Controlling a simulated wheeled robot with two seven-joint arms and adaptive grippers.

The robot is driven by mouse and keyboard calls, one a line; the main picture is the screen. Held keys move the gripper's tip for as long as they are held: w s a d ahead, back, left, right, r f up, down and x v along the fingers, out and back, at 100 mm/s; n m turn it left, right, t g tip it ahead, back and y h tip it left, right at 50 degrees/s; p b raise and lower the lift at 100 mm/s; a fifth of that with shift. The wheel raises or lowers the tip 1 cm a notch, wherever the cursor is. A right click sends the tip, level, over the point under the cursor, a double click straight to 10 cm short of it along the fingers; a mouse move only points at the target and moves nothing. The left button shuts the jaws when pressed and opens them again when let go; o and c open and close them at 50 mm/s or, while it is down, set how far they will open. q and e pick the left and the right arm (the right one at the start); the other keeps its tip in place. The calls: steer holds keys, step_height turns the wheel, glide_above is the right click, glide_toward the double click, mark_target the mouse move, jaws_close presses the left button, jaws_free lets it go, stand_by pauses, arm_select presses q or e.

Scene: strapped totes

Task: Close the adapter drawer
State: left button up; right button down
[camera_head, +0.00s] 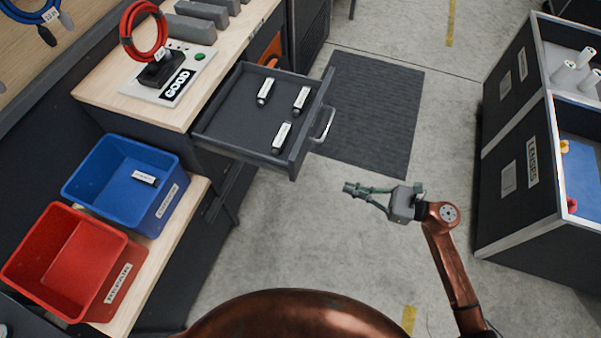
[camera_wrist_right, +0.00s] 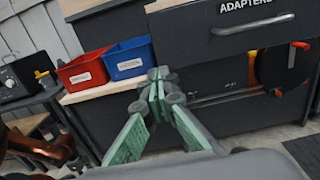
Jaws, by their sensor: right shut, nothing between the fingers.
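The adapter drawer (camera_head: 240,125) stands pulled out from the workbench in the head view. Several small adapters with white labels lie in it, one (camera_head: 282,136) near its front. Its bar handle (camera_head: 323,124) is on the outer front panel. In the right wrist view the drawer front (camera_wrist_right: 205,38) carries an "ADAPTERS" label and the handle shows below it. My right gripper (camera_head: 350,188) is shut and empty, out in front of the drawer and apart from the handle. It also shows in the wrist view (camera_wrist_right: 158,75). My left gripper is not in view.
A blue bin (camera_head: 112,160) with one adapter and a red bin (camera_head: 45,275) stand on a lower shelf at left. A tester marked "GOOD" (camera_head: 176,83) is on the benchtop (camera_head: 135,100). Dark strapped totes (camera_head: 515,160) stand at right. The floor between is clear.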

mark_target(296, 171)
steer(key=b+x, duration=0.1)
steer(key=x, duration=1.1)
steer(key=shift+w+a+b, duration=0.15)
steer(key=shift+a+b, duration=0.15)
steer(key=shift+a, duration=0.05)
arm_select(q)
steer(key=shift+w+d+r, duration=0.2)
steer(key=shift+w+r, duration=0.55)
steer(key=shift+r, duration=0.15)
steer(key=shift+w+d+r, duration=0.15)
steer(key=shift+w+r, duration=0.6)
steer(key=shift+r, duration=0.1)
arm_select(e)
steer(key=shift+w+a, duration=0.1)
steer(key=shift+a, duration=0.35)
